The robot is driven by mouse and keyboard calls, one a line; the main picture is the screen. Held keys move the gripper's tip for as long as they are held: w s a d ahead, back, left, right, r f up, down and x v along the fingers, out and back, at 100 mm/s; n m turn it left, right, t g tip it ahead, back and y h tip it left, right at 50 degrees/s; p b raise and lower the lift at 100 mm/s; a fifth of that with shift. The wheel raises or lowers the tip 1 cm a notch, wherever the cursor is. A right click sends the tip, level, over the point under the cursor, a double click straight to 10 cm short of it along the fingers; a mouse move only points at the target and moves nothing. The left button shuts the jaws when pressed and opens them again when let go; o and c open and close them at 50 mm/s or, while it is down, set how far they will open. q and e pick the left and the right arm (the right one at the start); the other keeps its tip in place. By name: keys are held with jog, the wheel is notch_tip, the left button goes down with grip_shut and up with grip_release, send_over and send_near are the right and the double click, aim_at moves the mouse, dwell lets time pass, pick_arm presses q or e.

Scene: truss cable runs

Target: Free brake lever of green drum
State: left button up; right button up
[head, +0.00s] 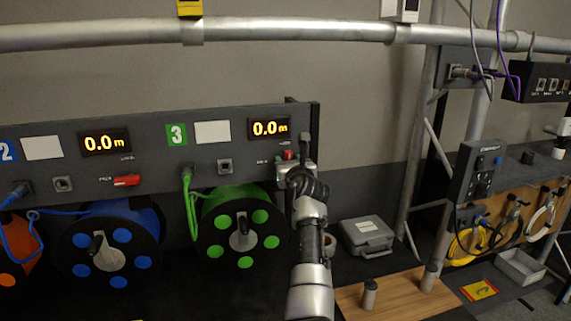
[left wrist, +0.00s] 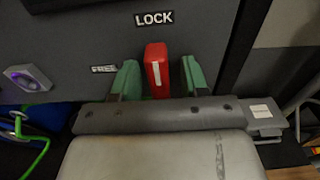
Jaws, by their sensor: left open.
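The brake lever (left wrist: 157,70) of the green drum is red and stands upright below the LOCK label (left wrist: 154,19). The FREE label (left wrist: 104,69) is to its left. My left gripper (left wrist: 160,80) is open, with one green finger on each side of the lever and visible gaps between. In the head view the gripper (head: 295,165) is at the panel's right end, and a bit of the red lever (head: 289,154) shows above it. The green drum (head: 242,240) hangs below the panel (head: 226,158), left of my arm. My right gripper is not in view.
The blue drum (head: 110,250) is to the left, with its own red lever (head: 127,180) lying sideways on the panel. A green cable (head: 190,205) runs from a socket to the green drum. A grey case (head: 366,236) and a wooden board (head: 395,293) lie to the right.

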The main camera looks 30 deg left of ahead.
pick_arm(q)
jog(key=shift+c, duration=0.4)
grip_shut()
jog(key=shift+s+n, duration=0.1)
jog(key=shift+n, duration=1.7)
jog(key=n, duration=0.2)
jog(key=shift+n, duration=0.3)
jog(key=n+b, duration=0.1)
jog(key=n, duration=0.1)
jog(key=shift+f+n, duration=0.1)
jog(key=shift+n, duration=0.3)
jog(key=n+b, duration=0.1)
jog(key=n, duration=0.1)
jog(key=shift+n+b, duration=0.35)
jog(key=shift+n, duration=0.05)
jog(key=n+b, duration=0.2)
jog(key=n, duration=0.2)
jog(key=shift+n+b, duration=0.3)
jog(key=shift+b, duration=0.05)
jog(key=shift+n+b, duration=0.3)
jog(key=shift+n, duration=0.3)
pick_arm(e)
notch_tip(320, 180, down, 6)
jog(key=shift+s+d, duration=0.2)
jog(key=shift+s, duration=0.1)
pick_arm(q)
jog(key=shift+n, duration=0.3)
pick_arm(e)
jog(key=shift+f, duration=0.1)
